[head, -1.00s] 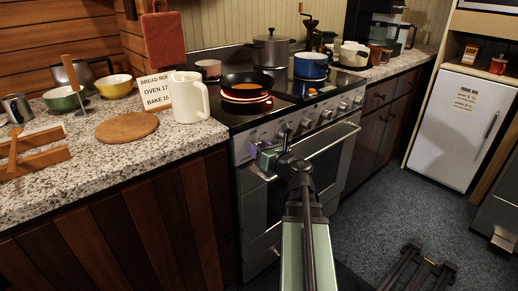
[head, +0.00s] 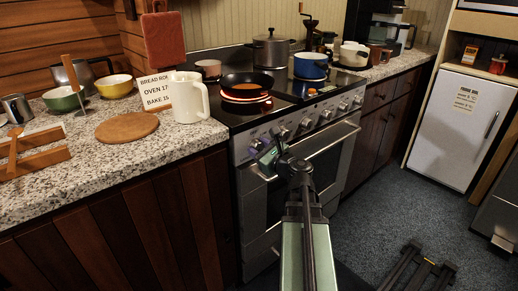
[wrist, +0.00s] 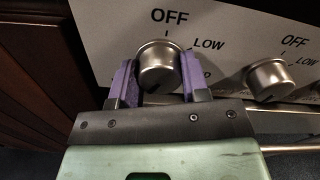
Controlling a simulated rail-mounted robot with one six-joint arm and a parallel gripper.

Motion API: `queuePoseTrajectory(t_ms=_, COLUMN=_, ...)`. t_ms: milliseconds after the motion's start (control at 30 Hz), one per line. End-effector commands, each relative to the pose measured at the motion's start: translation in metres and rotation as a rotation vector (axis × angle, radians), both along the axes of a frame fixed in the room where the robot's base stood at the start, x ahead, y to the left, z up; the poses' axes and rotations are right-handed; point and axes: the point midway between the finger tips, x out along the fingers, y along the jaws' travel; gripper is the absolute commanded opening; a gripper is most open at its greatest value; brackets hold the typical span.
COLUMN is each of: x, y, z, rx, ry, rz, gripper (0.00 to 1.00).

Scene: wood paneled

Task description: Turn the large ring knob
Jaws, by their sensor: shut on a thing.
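The knob held (wrist: 158,62) is a round silver knob at the left end of the stove's front panel, below an "OFF" label with "LOW" to its right. My gripper (wrist: 155,80) has its two purple fingers on either side of this knob, shut on it. In the head view my gripper (head: 263,149) reaches the left end of the knob row and largely hides that knob. A dark mark shows low on the knob's face, but its exact setting is hard to read.
A second silver knob (wrist: 270,78) sits close to the right of my fingers. The oven handle (head: 318,148) runs below the panel. A black pan (head: 247,82) stands on a glowing red burner. A blue pot (head: 310,66) stands farther right.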

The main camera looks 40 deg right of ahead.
Motion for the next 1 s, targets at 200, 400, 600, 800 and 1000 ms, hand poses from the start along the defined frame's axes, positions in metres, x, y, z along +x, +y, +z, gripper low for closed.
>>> queuePoseTrajectory(t_ms=200, x=-0.0005, y=0.0002, z=-0.0002, rx=-0.19, ry=0.0, rz=0.0, gripper=0.18)
queuePoseTrajectory(t_ms=400, x=-0.0005, y=0.0002, z=-0.0002, rx=-0.332, ry=0.001, rz=0.0, gripper=0.18)
queuePoseTrajectory(t_ms=600, x=-0.0006, y=0.0, z=-0.0002, rx=-0.424, ry=0.002, rz=0.0, gripper=0.18)
queuePoseTrajectory(t_ms=800, x=-0.0006, y=0.0001, z=-0.0003, rx=-0.467, ry=0.002, rz=0.001, gripper=0.18)
queuePoseTrajectory(t_ms=1000, x=-0.0007, y=0.0001, z=-0.0003, rx=-0.477, ry=0.002, rz=0.001, gripper=0.18)
